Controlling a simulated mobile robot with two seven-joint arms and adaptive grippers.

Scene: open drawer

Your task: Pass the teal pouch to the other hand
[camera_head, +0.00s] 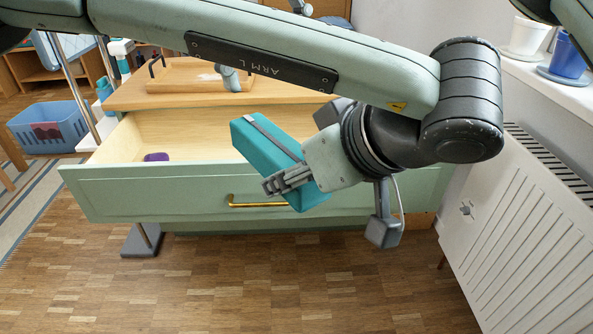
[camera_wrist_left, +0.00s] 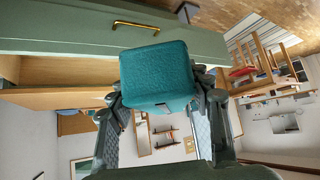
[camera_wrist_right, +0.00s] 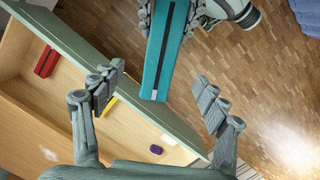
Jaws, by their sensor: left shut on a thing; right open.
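The teal pouch (camera_head: 250,150) is a long box shape with a grey strip, held tilted in the air before the open drawer's front. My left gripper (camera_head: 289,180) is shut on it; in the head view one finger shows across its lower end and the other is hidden. In the left wrist view the pouch (camera_wrist_left: 158,75) sits between both fingers, end towards the camera. My right gripper (camera_wrist_right: 160,88) is open and empty in the right wrist view. The pouch's free end (camera_wrist_right: 155,85) lies ahead of and between its fingers in that picture; I cannot tell the distance.
The green drawer front (camera_head: 130,195) has a brass handle (camera_head: 258,203). Inside the drawer are a purple item (camera_head: 156,157) and a red item (camera_wrist_right: 46,61). A wooden tray (camera_head: 180,77) sits on the cabinet top. A white radiator (camera_head: 530,240) stands right; the floor in front is clear.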

